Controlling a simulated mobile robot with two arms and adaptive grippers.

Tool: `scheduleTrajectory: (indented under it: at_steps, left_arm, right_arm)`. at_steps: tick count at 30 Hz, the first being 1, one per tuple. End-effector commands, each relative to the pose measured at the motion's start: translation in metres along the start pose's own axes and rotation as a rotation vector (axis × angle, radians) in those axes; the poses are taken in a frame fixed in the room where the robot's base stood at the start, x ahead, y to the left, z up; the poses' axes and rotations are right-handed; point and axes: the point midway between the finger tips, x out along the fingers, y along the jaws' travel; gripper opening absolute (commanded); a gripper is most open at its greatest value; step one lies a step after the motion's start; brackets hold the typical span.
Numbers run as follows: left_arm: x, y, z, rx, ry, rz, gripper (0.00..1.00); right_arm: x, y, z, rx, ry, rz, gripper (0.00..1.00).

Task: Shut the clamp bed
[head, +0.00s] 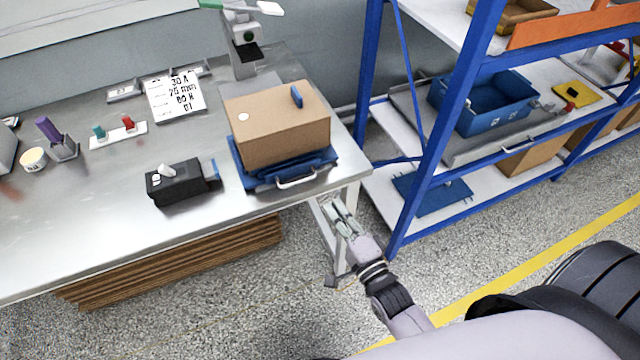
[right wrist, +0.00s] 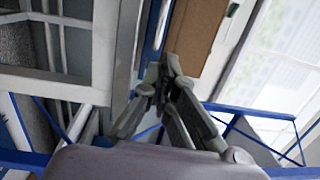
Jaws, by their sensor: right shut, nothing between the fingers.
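A blue bed (head: 244,176) with a silver bar handle (head: 297,180) on its front sits at the right end of the metal bench; I take it for the clamp bed. A tan box-shaped block (head: 278,128) with a small blue tab on top covers most of it. The blue bed shows a little out from under the block's front. My right gripper (head: 333,205) is shut and empty, off the bench's front right corner, apart from the handle. In the right wrist view its fingers (right wrist: 168,72) are together below the tan block (right wrist: 195,40). My left gripper is not in view.
A black device (head: 178,184) with a light lever stands left of the bed on the bench (head: 110,235). A sign (head: 175,95), a red and teal part holder (head: 118,136) and a grey-green stand (head: 243,45) are behind. A blue-framed shelf (head: 440,130) stands close on the right.

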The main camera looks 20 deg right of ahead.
Motion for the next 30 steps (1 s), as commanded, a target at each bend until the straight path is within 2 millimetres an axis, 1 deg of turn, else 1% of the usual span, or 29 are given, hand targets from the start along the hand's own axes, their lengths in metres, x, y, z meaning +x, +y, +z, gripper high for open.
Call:
scheduleTrajectory:
  at_steps: [1,6,9,12,17,26,28,30]
  left_arm:
    - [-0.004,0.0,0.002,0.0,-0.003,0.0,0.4]
    - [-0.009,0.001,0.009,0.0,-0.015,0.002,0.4]
    - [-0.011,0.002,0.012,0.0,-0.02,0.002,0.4]
    - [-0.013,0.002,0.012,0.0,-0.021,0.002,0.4]
    - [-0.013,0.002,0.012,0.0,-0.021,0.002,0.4]
    - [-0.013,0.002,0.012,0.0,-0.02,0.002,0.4]
    - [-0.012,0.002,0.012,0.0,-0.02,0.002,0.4]
    - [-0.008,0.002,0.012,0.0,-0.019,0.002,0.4]
  right_arm:
    - [0.013,-0.003,0.0,0.001,0.001,-0.004,0.0]
    - [0.046,-0.002,0.0,0.0,0.001,-0.002,0.0]
    - [0.061,-0.001,0.0,0.0,0.001,0.0,0.0]
    - [0.071,0.0,0.0,-0.001,0.001,0.002,0.0]
    - [0.077,0.001,0.0,-0.001,0.001,0.003,0.0]
    - [0.078,0.001,0.0,-0.001,0.0,0.002,0.0]
    - [0.082,0.002,0.0,-0.001,0.0,0.001,0.0]
    - [0.092,0.002,-0.001,-0.001,0.0,-0.002,0.0]
